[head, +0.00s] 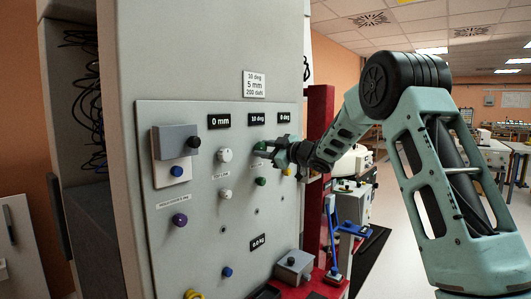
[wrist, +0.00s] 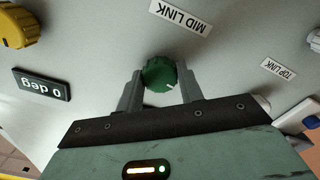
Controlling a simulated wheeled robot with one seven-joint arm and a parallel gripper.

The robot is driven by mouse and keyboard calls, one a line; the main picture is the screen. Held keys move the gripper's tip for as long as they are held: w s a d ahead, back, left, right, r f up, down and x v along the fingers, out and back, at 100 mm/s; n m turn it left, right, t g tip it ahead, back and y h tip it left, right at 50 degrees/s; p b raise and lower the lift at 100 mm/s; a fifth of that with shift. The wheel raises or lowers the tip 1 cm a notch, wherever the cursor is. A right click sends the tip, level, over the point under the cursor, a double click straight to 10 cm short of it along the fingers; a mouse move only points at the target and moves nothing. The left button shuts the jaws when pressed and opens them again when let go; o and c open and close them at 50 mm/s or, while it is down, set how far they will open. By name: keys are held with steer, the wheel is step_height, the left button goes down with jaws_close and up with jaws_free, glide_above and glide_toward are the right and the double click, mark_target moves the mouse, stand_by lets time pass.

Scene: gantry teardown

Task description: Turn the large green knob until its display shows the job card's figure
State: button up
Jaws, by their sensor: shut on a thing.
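The large green knob (wrist: 160,75) sits between my gripper's two fingers (wrist: 160,92) in the wrist view, by a MID LINK label, with a white mark on its rim. My gripper (head: 268,152) is shut on it at the panel; in the head view the fingers partly hide the knob (head: 261,147). The display above it (head: 257,119) appears to read 10 deg. The job card (head: 254,84) above the panel reads 10 deg, 5 mm and 200 daN.
A 0 mm display (head: 219,122) sits above a white knob (head: 225,155). A 0 deg display (head: 284,117) is at the right, above a yellow knob (wrist: 20,25). A small green knob (head: 261,181) is below my gripper. A grey box (head: 294,266) stands lower right.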

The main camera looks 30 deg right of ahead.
stand_by(0.3)
steer(key=o, duration=1)
steer(key=shift+s, duration=0.1)
steer(key=b+v, duration=0.2)
steer(key=v, duration=1.5)
steer(key=shift+s, duration=0.15)
steer(key=shift+d, duration=0.1)
